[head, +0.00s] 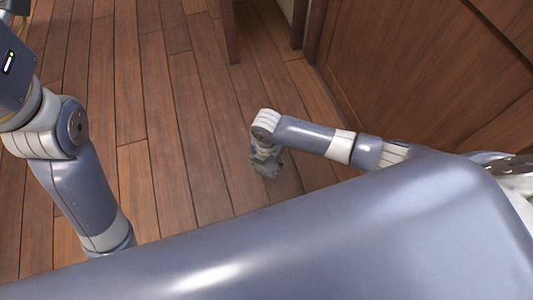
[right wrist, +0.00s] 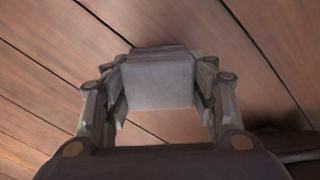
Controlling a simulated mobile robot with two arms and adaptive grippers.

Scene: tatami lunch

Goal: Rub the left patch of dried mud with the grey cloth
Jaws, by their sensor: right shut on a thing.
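My right gripper (head: 265,170) reaches down low over the wooden floor in the head view. In the right wrist view (right wrist: 158,95) its two fingers are shut on the grey cloth (right wrist: 158,82), which looks like a flat, folded pad between the fingertips. In the head view I cannot make out the cloth apart from the gripper. From these views I cannot tell whether the cloth touches the floor. I cannot make out a patch of dried mud; the floor under the gripper and cloth is hidden. My left arm shows at the left, but its gripper does not show.
The plank floor (head: 165,110) is open to the left of my right gripper. A wooden panelled front (head: 430,65) stands at the right, near my right arm. A dark wooden post or leg (head: 230,35) stands at the top middle.

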